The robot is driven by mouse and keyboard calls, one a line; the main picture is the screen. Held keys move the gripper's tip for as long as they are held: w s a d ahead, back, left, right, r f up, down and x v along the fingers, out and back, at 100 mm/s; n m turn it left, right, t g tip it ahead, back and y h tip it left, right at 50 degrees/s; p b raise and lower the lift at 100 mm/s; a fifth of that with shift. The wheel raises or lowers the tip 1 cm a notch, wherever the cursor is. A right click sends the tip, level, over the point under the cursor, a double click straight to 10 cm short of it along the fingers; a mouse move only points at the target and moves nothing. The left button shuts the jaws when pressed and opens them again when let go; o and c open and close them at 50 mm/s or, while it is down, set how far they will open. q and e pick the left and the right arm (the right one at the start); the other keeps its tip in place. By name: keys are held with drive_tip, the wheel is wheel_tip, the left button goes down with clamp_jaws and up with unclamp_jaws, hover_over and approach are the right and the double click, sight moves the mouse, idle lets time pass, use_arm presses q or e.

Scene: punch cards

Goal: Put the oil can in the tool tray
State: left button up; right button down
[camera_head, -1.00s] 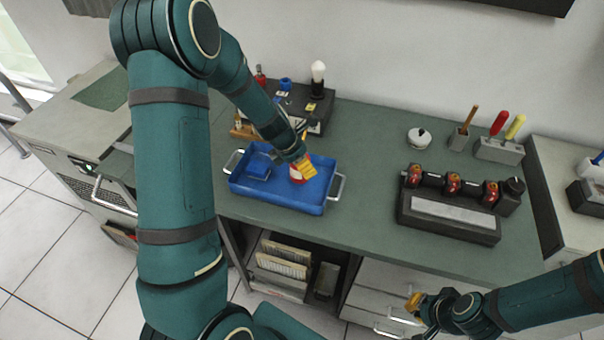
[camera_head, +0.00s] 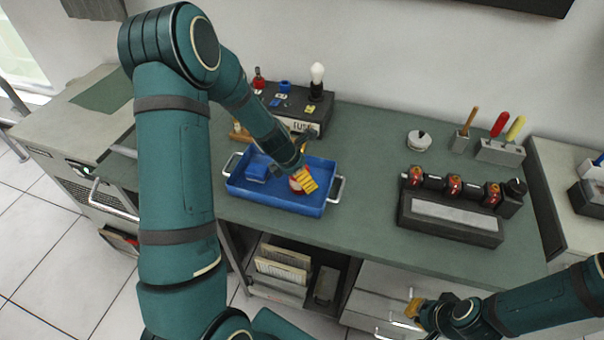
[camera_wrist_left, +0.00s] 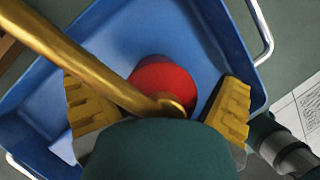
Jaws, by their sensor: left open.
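The blue tool tray (camera_head: 273,200) with metal handles stands on the bench, left of centre. The oil can (camera_head: 295,185), red and pale with a gold spout (camera_wrist_left: 90,65), is inside the tray at its right side. In the left wrist view, its red body (camera_wrist_left: 163,85) lies between the yellow fingers of my left gripper (camera_wrist_left: 160,112), which is open with gaps on both sides. In the head view, my left gripper (camera_head: 306,180) hides part of the can. My right gripper (camera_head: 415,307) is in front of the drawers, away from the tray; its finger gap is unclear.
A small blue box (camera_head: 256,173) is in the tray's left part. A dark fuse box (camera_head: 312,113) stands behind the tray. A dark rack with red items (camera_head: 450,215) stands to the right. Tool holders (camera_head: 498,152) are at the back right. The bench between tray and rack is clear.

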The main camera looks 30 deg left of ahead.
use_arm(q)
drive_tip(key=shift+r, duration=0.15)
drive_tip(key=p+v, duration=0.3)
drive_tip(key=v, duration=0.9)
drive_tip(key=shift+p, duration=0.3)
drive_tip(key=shift+a, duration=0.15)
